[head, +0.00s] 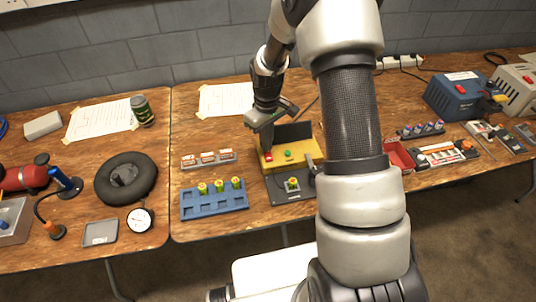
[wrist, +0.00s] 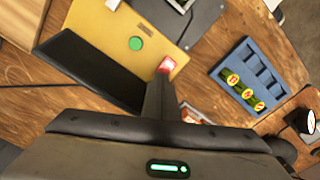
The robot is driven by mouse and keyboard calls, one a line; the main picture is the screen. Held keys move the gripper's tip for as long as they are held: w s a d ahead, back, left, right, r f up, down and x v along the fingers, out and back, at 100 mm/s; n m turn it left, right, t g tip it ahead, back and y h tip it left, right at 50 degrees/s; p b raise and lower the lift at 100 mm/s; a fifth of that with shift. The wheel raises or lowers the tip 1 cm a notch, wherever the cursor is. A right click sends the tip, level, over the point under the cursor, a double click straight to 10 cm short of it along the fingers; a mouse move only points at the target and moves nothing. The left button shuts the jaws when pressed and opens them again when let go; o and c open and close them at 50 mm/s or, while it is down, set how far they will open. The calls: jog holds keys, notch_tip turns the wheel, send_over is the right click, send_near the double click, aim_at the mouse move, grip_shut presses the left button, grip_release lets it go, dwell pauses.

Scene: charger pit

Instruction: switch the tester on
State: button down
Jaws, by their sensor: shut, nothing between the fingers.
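The tester is a yellow box (head: 305,151) with a dark upright panel behind it, on the right table. On its top are a red switch (head: 268,156) at the left and a round green button (head: 288,154) near the middle. My gripper (head: 267,148) is shut and empty, pointing down at the red switch. In the wrist view the fingertips (wrist: 161,78) end right at the edge of the red switch (wrist: 167,65); I cannot tell whether they touch it. The green button (wrist: 136,43) and yellow top (wrist: 105,22) are clear there.
A dark grey cradle (head: 291,196) with one green cell lies before the tester. A blue tray (head: 213,202) with several green cells and a grey rack (head: 208,160) of orange-and-white items lie left. A red bin (head: 398,156) is right, partly behind my arm.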

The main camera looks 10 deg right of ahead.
jog(key=shift+f+b, duration=0.35)
jog(key=shift+f, duration=0.2)
notch_tip(320, 180, up, 7)
jog(key=p, duration=0.4)
jog(key=shift+p, duration=0.3)
dwell(0.3)
dwell(0.4)
